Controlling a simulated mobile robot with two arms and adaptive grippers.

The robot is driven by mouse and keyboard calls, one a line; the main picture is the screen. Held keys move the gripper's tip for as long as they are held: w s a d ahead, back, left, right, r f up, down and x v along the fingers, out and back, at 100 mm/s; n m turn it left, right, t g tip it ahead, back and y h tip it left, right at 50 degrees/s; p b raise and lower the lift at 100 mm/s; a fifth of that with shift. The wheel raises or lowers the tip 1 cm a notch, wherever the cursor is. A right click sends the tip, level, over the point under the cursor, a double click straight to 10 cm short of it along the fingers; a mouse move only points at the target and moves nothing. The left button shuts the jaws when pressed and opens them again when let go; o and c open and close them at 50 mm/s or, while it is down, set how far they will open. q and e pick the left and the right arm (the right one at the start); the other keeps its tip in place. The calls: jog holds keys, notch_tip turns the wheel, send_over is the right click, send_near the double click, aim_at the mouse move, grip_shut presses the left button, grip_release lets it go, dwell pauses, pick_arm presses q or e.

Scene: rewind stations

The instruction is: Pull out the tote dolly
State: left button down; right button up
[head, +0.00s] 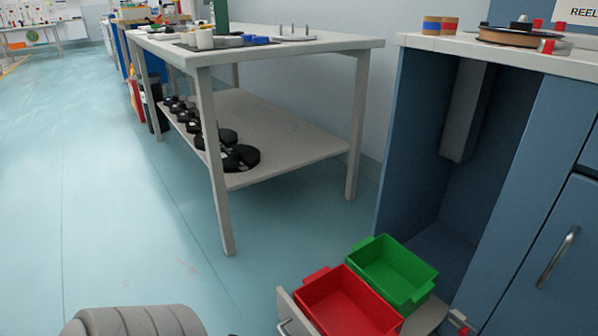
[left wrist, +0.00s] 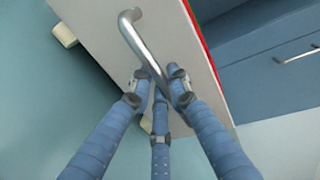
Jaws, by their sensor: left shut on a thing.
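The tote dolly (head: 291,308) is at the bottom of the head view, with a pale front panel and a metal handle (head: 284,327). It carries a red tote (head: 340,300) and a green tote (head: 392,270), both empty, side by side. The dolly stands at the mouth of the open blue bay (head: 440,228), mostly outside it. In the left wrist view, the handle (left wrist: 132,38) runs along the pale panel (left wrist: 188,45). My left gripper (left wrist: 160,80) is shut on the handle near one end. My right gripper is not in view.
A grey table (head: 280,45) with black reels (head: 238,157) on its lower shelf stands left of the bay. Blue cabinet doors (head: 560,240) with a handle are to the right. The pale blue floor (head: 90,180) is clear on the left.

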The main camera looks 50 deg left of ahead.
pick_arm(q)
jog(key=c, duration=1.7)
grip_release()
jog(key=v, duration=1.2)
jog(key=shift+r, duration=0.1)
jog(key=shift+w, duration=0.1)
